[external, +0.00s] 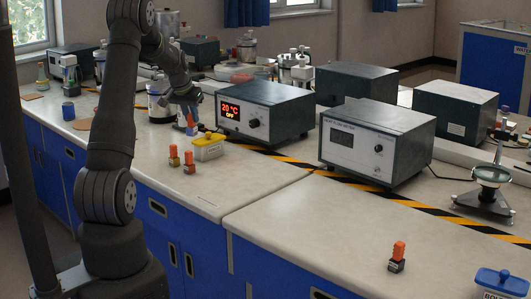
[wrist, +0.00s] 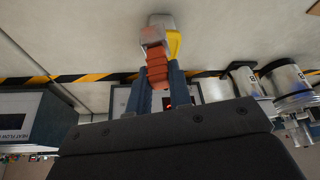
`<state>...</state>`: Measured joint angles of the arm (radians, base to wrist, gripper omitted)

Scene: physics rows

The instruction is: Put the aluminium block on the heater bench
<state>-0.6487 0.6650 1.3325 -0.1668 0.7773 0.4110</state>
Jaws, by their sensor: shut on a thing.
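My gripper (external: 190,127) is over the left worktop, left of the box with the lit "20 °C OFF" display (external: 238,113). Its fingers are shut on an orange grip (wrist: 157,70). The grip joins a pale grey block, which looks like the aluminium block (wrist: 152,36), at the fingertips in the wrist view. A yellow part beside it may be the tub's lid. In the external view the fingers largely hide the held block, and I cannot tell if it touches the worktop. No surface is clearly marked as the heater bench; the display box may be it.
Two orange-gripped blocks (external: 189,164) stand in front, beside a yellow-lidded tub (external: 208,150). Another orange-gripped block (external: 397,265) stands on the right worktop. A white-fronted meter box (external: 356,150) is right of the display box. The front worktop (external: 290,230) is mostly clear.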

